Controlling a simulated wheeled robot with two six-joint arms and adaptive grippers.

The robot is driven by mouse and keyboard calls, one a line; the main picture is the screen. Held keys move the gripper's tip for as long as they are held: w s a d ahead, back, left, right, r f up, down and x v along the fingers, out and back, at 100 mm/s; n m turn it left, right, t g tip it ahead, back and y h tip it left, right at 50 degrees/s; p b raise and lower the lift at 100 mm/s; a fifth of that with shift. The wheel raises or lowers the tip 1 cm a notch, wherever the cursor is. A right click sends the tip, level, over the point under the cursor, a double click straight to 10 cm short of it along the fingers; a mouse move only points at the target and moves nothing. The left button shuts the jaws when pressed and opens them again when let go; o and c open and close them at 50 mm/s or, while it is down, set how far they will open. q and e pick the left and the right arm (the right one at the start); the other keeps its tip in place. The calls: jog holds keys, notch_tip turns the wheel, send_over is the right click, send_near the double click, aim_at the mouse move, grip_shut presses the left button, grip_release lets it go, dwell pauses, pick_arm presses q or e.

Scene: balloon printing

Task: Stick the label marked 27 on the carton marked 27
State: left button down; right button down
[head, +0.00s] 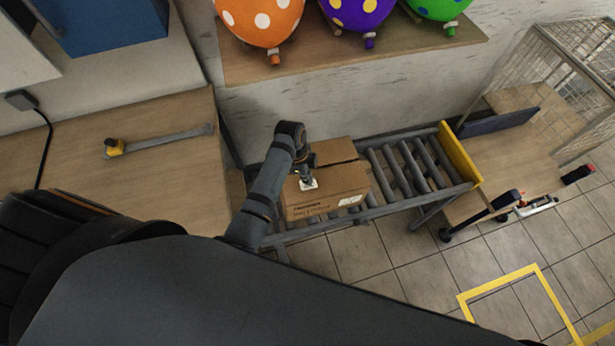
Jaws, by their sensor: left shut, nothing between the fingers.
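A brown cardboard carton (338,184) sits on the near end of the roller conveyor. It has printed text on its front side and a small white patch at the lower right, too small to read. My left gripper (307,179) is shut, pointing down at the carton's top. A small white label (309,185) is at its fingertips, against or just over the carton top; I cannot tell whether it is stuck down. No number 27 can be read on the label or the carton. My left arm hides part of the carton's left side. My right gripper is out of view.
The roller conveyor (408,168) runs right to a yellow end plate (459,155). A wooden table (190,185) at left holds a long grey tool with a yellow end (116,147). Balloons (262,20) lie on a shelf behind. A wire cage (575,65) stands at right.

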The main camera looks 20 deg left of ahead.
pick_arm(q)
jog(key=shift+f, duration=0.55)
jog(key=shift+s+f, duration=0.1)
jog(key=shift+f, duration=0.05)
dwell(1.7)
notch_tip(320, 180, up, 3)
jog(key=p, duration=0.4)
jog(key=shift+r, duration=0.2)
notch_tip(320, 180, up, 2)
jog(key=shift+p, duration=0.85)
jog(key=shift+r, duration=0.9)
